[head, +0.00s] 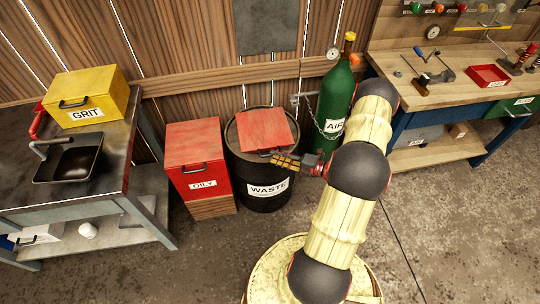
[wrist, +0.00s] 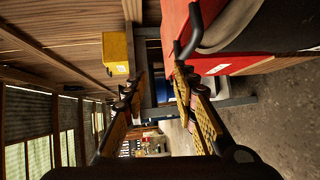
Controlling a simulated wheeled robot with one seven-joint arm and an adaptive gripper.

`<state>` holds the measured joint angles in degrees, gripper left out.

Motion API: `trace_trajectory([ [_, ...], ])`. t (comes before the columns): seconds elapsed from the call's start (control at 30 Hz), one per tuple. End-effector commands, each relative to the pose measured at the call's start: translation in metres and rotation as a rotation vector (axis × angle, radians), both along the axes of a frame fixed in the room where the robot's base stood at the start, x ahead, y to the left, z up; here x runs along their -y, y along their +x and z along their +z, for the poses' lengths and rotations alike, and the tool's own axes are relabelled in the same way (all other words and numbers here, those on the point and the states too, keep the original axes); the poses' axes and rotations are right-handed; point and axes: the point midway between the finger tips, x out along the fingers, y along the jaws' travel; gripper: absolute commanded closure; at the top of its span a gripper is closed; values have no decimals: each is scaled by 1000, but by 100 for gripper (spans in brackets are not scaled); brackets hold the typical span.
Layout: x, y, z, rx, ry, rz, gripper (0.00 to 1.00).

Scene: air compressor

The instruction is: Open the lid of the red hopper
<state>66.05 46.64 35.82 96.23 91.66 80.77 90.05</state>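A red box marked OILY (head: 205,183), with a flat red lid (head: 193,140) and a dark handle at its front edge, stands on the floor; its lid is down. Beside it a black drum marked WASTE (head: 266,203) carries a square red lid (head: 264,130), lying flat. My gripper (head: 276,158) is in front of the drum's lid edge, pointing left. In the wrist view my gripper (wrist: 160,76) is open with nothing between its fingers. A dark handle (wrist: 194,38) on a red lid (wrist: 175,18) is close to one fingertip; I cannot tell if they touch.
A green AIR cylinder (head: 337,100) stands right of the drum, beside my arm. A metal sink bench (head: 105,160) with a yellow GRIT box (head: 88,97) is at left. A wooden workbench (head: 450,98) is at right. The floor in front is clear.

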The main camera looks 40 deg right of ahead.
Motion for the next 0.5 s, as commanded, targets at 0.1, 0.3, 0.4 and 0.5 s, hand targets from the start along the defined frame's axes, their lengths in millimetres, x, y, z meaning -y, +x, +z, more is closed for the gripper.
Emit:
trace_trajectory([
  [0.1, 17, -14, -26, -20, 105, -109, 72],
  [0.3, 25, -16, -40, -29, 162, -165, 72],
  [0.4, 21, -5, -42, -29, 163, -164, 72],
  [0.5, 17, 10, -44, -30, 161, -162, 72],
])
